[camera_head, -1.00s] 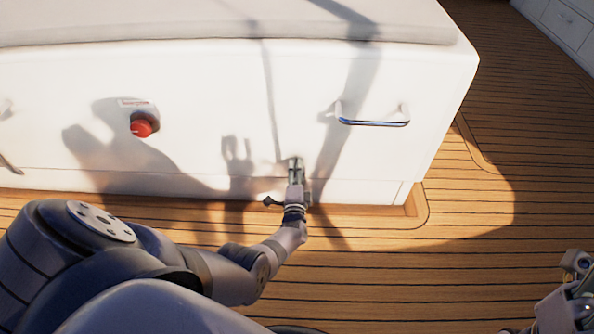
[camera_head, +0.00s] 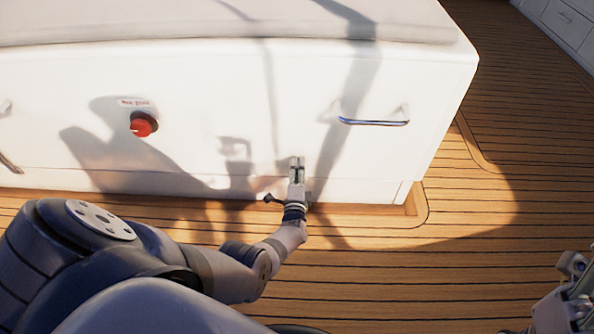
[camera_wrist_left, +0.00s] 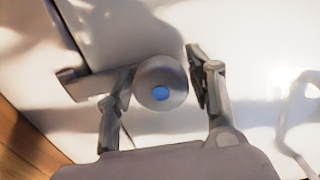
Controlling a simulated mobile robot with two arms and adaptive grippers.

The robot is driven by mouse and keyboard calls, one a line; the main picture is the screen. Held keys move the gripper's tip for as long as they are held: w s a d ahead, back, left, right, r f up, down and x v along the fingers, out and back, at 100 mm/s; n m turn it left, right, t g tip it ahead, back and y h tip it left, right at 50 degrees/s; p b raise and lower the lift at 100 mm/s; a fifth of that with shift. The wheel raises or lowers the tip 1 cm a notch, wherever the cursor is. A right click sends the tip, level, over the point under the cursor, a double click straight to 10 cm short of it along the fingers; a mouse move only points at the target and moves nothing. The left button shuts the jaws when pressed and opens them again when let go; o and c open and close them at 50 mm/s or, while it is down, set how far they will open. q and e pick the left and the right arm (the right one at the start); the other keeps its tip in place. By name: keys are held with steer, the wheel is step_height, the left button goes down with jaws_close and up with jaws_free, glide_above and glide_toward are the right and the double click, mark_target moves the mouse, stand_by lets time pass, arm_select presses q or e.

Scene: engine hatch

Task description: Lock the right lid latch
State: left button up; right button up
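A round pale knob with a blue centre (camera_wrist_left: 160,85) shows in the left wrist view against the white hatch front; it appears to be the right lid latch. My left gripper (camera_head: 297,162) is low at the white box front, left of and below the chrome handle. In the left wrist view its fingers stand apart on either side of the knob, close to its edges; firm contact does not show. In the head view the gripper hides the knob. My right gripper (camera_head: 573,268) is partly in view at the lower right edge, away from the box; its finger gap is unclear.
The white box (camera_head: 420,70) has a red knob (camera_head: 143,124) under a small label at left and a chrome handle (camera_head: 374,122) at right. The handle's edge also shows in the left wrist view (camera_wrist_left: 287,130). Wooden deck (camera_head: 480,230) is clear to the right.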

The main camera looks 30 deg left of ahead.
arm_select(q)
steer(key=shift+o, duration=0.9)
steer(key=v, duration=0.7)
steer(key=shift+s, duration=0.25)
steer(key=shift+d, duration=0.1)
